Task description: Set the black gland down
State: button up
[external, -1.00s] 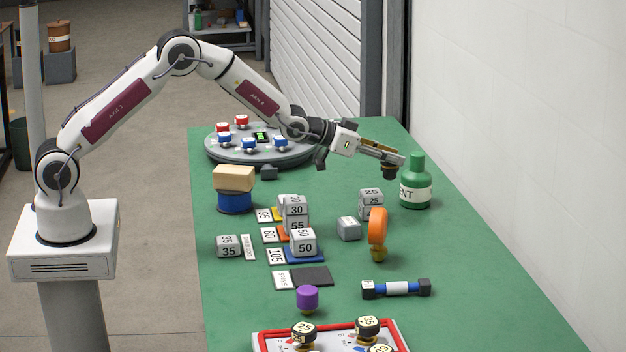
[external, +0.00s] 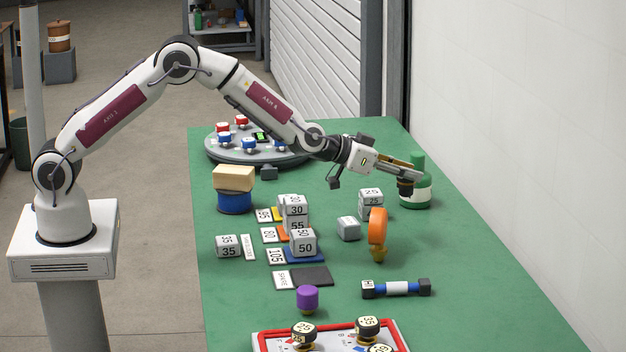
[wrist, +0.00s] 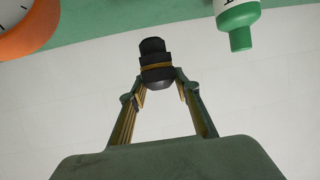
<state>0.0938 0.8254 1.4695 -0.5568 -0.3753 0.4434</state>
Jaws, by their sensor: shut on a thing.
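The black gland (external: 406,186) is held in my gripper (external: 414,176), above the green table and in front of the green bottle in the external view. In the wrist view the black gland (wrist: 154,62), with a brass-coloured band, sits between the fingertips of my gripper (wrist: 158,80). The fingers are shut on it. In the external view it hangs below the fingertips, clear of the table.
The green bottle (external: 417,162) stands just behind the gland. A blue-and-white bar (external: 397,288) lies nearer the front. The table's right side (external: 480,270) is bare.

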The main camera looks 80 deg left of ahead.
jog(key=shift+s+d+f, duration=0.15)
jog(key=shift+d, duration=0.05)
jog(key=shift+s+a+f+n+y, duration=0.2)
jog(key=shift+a+f+n+y, duration=0.1)
jog(key=shift+a, duration=0.25)
jog(key=shift+s+a+f+n+y, duration=0.2)
jog(key=shift+a+y, duration=0.1)
jog(key=shift+a, duration=0.25)
jog(key=shift+r, duration=0.1)
notch_tip(320, 180, down, 6)
jog(key=shift+f, duration=0.25)
jog(key=shift+f, duration=1.75)
jog(key=shift+f, duration=0.2)
